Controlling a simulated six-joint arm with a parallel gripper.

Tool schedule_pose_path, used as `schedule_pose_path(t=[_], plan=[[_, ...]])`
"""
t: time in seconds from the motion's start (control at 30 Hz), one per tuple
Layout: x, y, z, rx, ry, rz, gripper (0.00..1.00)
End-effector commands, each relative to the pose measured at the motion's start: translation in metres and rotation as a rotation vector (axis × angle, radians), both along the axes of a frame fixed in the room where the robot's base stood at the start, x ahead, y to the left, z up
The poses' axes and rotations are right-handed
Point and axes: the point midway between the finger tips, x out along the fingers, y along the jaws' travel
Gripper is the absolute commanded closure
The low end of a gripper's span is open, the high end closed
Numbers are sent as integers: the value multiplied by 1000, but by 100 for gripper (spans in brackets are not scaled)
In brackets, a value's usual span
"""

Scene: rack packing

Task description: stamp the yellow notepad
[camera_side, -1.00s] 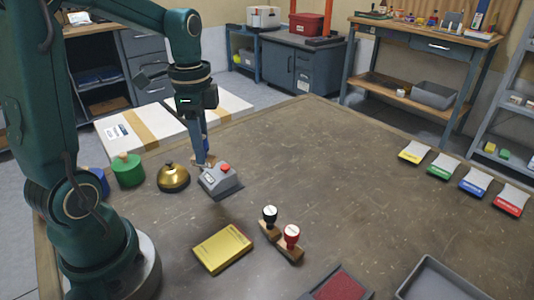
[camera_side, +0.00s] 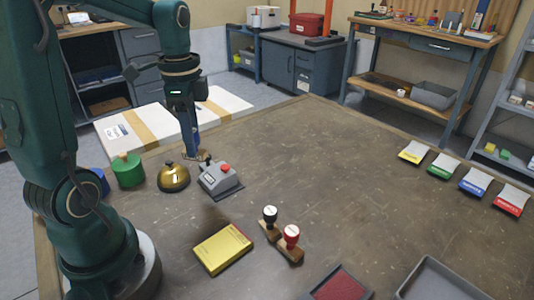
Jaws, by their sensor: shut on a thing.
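A yellow notepad-like block (camera_side: 222,248) lies flat at the front middle of the table. A smaller pad with a yellow edge (camera_side: 412,153) lies at the back right. My gripper (camera_side: 194,146) is at the upper left, by the grey device with a red button. It is shut on what looks like a stamp (camera_side: 196,155) with a tan base and a bluish handle, small and partly hidden. A red ink pad (camera_side: 341,286) is at the front edge of view.
The grey red-buttoned device (camera_side: 219,180), a brass bell (camera_side: 173,178) and a green canister (camera_side: 127,171) stand on the left. Green, blue and red-edged pads (camera_side: 476,184) lie at the right. A grey tray (camera_side: 440,280) is at the front right. The table centre is clear.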

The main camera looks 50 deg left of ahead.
Motion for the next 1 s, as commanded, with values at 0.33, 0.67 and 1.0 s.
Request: schedule_pose_path(t=[0.33, 0.67, 1.0], plan=[[59, -27, 21, -1, 0, -20, 100], [111, -148, 16, -2, 4, -295, 100], [89, -287, -9, -3, 7, -638, 100]])
